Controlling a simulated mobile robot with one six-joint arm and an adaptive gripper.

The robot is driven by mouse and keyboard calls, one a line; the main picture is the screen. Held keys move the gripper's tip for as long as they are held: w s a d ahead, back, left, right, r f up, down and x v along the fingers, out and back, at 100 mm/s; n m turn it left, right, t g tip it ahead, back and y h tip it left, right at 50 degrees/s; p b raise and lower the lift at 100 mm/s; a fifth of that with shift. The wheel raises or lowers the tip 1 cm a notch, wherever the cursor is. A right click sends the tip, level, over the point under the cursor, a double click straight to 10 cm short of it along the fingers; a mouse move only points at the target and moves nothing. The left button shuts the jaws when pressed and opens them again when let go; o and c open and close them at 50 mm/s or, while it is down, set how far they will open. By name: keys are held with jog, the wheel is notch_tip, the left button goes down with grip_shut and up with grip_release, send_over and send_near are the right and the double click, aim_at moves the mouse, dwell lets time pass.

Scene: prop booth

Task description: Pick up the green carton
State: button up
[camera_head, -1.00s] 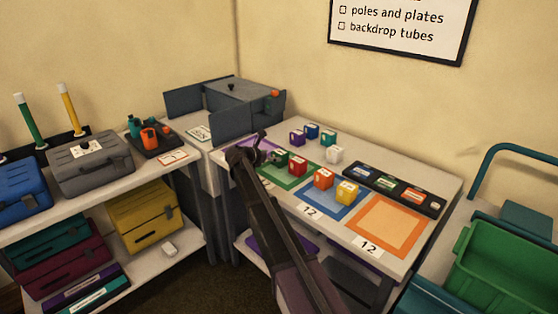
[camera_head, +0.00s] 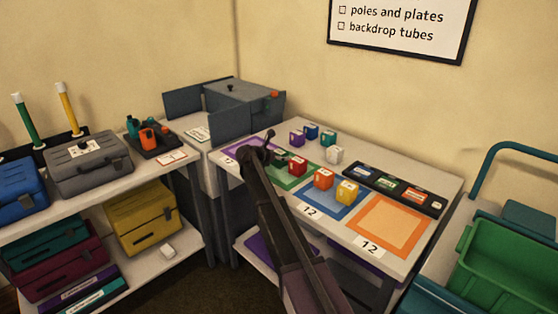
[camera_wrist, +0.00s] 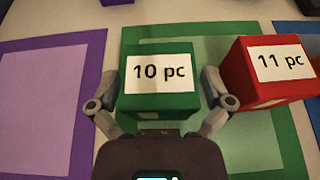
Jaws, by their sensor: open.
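The green carton (camera_wrist: 160,104) has a white label reading "10 pc" and stands on the green mat (camera_wrist: 250,152). In the wrist view my gripper (camera_wrist: 159,78) is open, with one finger on each side of the carton. The left finger is close to its left side and the right finger close to its right side; I cannot tell whether either touches. In the head view the green carton (camera_head: 281,158) is partly hidden by my gripper (camera_head: 267,143) and arm.
A red carton (camera_wrist: 270,75) labelled "11 pc" stands just right of my right finger. A purple mat (camera_wrist: 45,100) lies bare at left. Orange (camera_head: 323,178), yellow (camera_head: 347,191) and white (camera_head: 334,155) cartons stand further right on the table.

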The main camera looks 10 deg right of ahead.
aim_at(279, 152)
dwell(0.3)
jog(key=c, duration=1.1)
jog(key=shift+o, duration=0.2)
jog(key=shift+r, duration=0.2)
notch_tip(279, 152, up, 10)
jog(key=p, duration=1)
jog(key=shift+f, duration=0.2)
